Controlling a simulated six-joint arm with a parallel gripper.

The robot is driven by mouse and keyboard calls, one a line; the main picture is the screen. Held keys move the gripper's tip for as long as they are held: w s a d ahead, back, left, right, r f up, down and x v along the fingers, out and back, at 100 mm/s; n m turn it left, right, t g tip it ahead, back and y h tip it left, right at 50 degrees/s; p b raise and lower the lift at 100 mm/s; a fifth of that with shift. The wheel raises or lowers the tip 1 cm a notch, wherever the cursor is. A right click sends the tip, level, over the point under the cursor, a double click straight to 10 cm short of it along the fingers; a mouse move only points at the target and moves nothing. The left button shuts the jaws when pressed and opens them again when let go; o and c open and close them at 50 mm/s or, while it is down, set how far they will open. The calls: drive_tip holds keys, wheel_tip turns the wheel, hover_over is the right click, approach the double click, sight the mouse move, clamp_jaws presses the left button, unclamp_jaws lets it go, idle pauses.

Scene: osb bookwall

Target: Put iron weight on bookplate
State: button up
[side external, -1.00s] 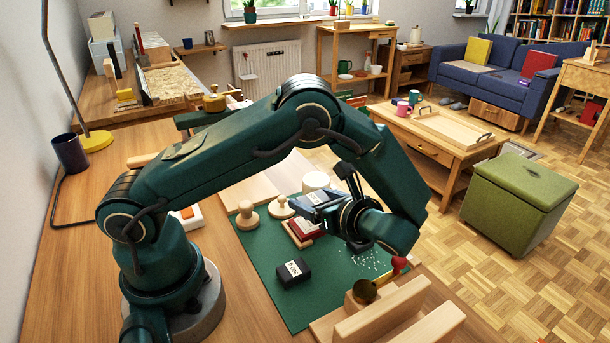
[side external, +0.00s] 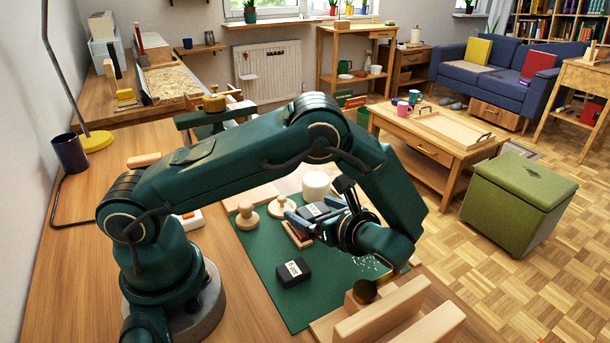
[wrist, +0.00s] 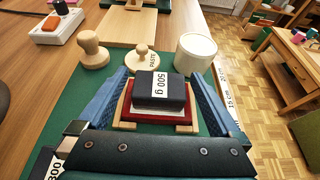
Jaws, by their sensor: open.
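A black iron weight (wrist: 174,90) with a white "500 g" label sits on a red block with a pale edge, seemingly the bookplate (wrist: 127,106), in a light wooden holder (wrist: 128,124). My gripper (wrist: 157,88) is open, with one blue finger on each side of the weight and visible gaps between. In the side view, the weight (side external: 313,210) shows between the fingers of my gripper (side external: 318,213), above the wooden holder (side external: 297,236). The red block is mostly hidden there. A second black labelled block (side external: 293,273) lies apart on the green mat.
Two wooden stamps (side external: 247,216) (side external: 281,207) and a white round tub (side external: 316,184) stand behind the holder. The green mat (side external: 262,262) has free room at front left. A wooden stand (side external: 385,308) with upright boards is at the front edge.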

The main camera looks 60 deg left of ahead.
drive_tip(key=v, duration=0.5)
drive_tip(key=shift+d+r, duration=0.15)
drive_tip(key=shift+r, duration=0.2)
drive_tip(key=s+r+n+h, duration=0.7)
drive_tip(key=r+n, duration=0.1)
drive_tip(key=r, duration=0.1)
drive_tip(key=s+d+r+n+t+h, duration=0.2)
drive_tip(key=s+d+n+t+h, duration=0.2)
drive_tip(key=n, duration=0.6)
drive_tip(key=shift+s+t+h, duration=0.35)
drive_tip(key=shift+t+h, duration=0.45)
drive_tip(key=shift+h, duration=0.4)
